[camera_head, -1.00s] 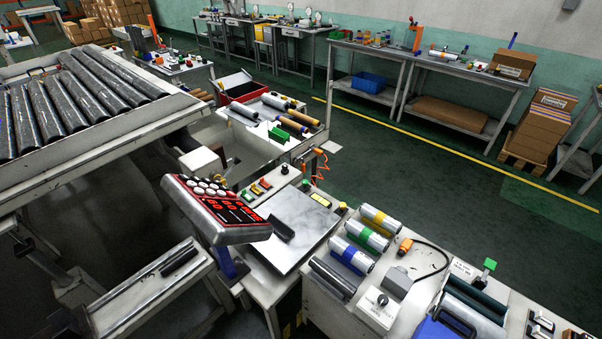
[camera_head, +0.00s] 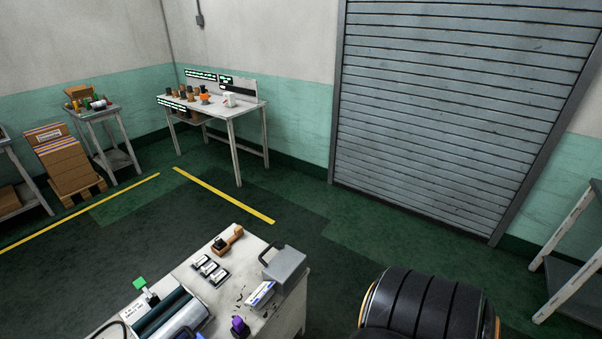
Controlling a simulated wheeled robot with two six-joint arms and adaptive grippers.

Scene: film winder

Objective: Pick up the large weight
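Neither of my grippers shows in this view.
On the bench are a dark roller unit (camera_head: 172,317), a brown-handled tool (camera_head: 227,239), a purple-topped item (camera_head: 239,326) and a small blue-white box (camera_head: 261,294). A large black ribbed cylinder (camera_head: 425,305) fills the lower right. Open green floor lies beyond, before a shutter door (camera_head: 460,110).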

